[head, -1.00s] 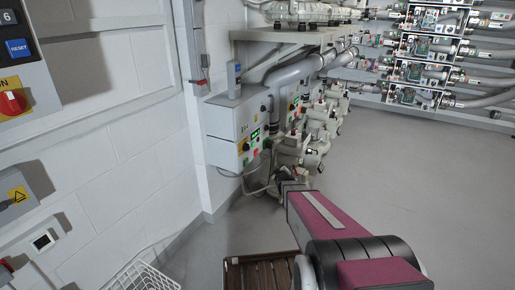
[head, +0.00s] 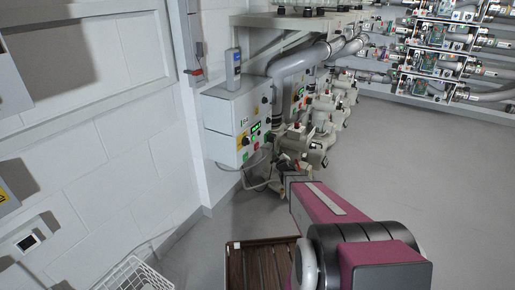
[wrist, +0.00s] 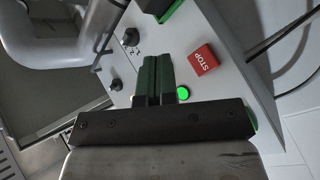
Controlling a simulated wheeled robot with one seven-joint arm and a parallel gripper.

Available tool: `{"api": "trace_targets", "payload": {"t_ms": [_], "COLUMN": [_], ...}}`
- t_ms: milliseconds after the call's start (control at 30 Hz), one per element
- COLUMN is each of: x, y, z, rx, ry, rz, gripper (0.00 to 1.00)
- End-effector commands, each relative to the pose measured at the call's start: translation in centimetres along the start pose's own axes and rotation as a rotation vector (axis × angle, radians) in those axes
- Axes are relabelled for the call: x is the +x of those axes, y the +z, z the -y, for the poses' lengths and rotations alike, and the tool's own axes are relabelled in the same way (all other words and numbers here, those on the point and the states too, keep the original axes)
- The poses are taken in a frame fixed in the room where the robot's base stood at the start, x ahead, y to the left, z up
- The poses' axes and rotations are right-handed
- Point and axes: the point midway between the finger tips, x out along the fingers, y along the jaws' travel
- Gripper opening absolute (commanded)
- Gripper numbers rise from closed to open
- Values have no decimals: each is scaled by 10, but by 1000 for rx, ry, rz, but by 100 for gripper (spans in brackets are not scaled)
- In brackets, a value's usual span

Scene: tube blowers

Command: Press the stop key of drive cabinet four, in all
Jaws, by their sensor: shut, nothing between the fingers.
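The red STOP key (wrist: 203,60) sits on a light grey cabinet face in the wrist view. A lit green lamp (wrist: 183,93) is close beside it. My gripper (wrist: 155,62) is shut and empty, its two dark fingers together in front of the panel, left of the red key and apart from it in the picture. In the head view, the nearest drive cabinet (head: 228,112) stands at the wall with a small red key (head: 256,146) and a green display on its face. No cabinet number is readable, so I cannot tell which is four.
Black knobs (wrist: 130,37) are on the panel left of the fingers. Grey pipes and several blowers (head: 322,125) line up behind the near cabinet. A wooden slatted crate (head: 262,262) and a white wire basket (head: 135,274) are on the floor. Floor to the right is clear.

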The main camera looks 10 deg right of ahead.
Motion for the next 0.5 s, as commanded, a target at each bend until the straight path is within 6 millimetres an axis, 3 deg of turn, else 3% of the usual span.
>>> {"api": "trace_targets", "payload": {"t_ms": [500], "x": [44], "y": [-31], "z": [32], "rx": [2], "ry": [0], "rz": [-1], "gripper": [0]}}
